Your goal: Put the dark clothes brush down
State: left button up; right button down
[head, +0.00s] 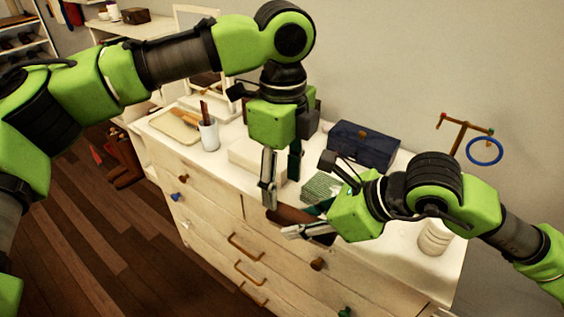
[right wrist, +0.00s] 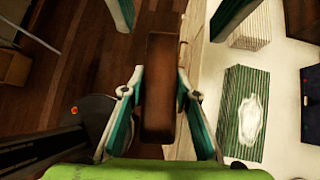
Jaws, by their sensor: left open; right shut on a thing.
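The dark brown clothes brush (head: 290,214) is held in my right gripper (head: 314,204) at the front edge of the dresser top. In the right wrist view, the brush (right wrist: 160,85) stands lengthwise between the two fingers, with wooden floor behind much of it. The gripper partly hides it in the head view. My left gripper (head: 281,183) is open and empty, pointing down in front of the pale box, just above and left of the brush. I cannot tell whether it touches the brush.
The white dresser top (head: 397,232) holds a pale box (head: 247,156), green striped cloth or mat (head: 319,187), dark blue box (head: 362,145), cup with brushes (head: 209,135), tray (head: 174,126), white jar (head: 434,240) and a stand with a blue ring (head: 485,163).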

aim_at(282, 207)
pick_arm(q)
notch_tip(282, 207, down, 7)
jog(key=shift+r, duration=0.1)
dwell(0.3)
jog(key=c, duration=1.3)
pick_arm(e)
jog(key=c, duration=1.5)
grip_release()
